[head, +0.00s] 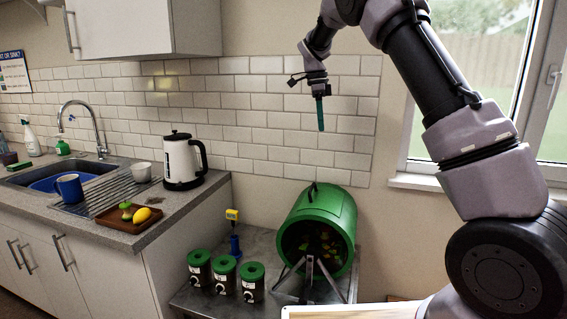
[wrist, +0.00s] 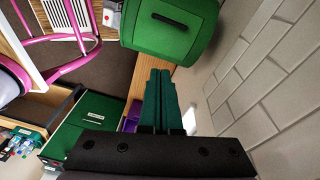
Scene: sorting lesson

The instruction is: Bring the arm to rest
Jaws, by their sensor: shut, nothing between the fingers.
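My gripper (head: 320,114) hangs from my raised arm in front of the tiled wall, its fingers pointing down. In the wrist view its green fingers (wrist: 160,100) are together with nothing between them. The gripper is up in the air, above the green drum (head: 338,204) in the head view, and looks clear of everything.
The drum, with scraps inside, stands on a metal table (head: 258,306) beside several green-lidded canisters (head: 224,276). A counter at left holds a kettle (head: 181,160), a tray (head: 112,219) with fruit, and a sink (head: 50,172). A window (head: 480,80) is at right. The wrist view shows a pink chair (wrist: 70,40).

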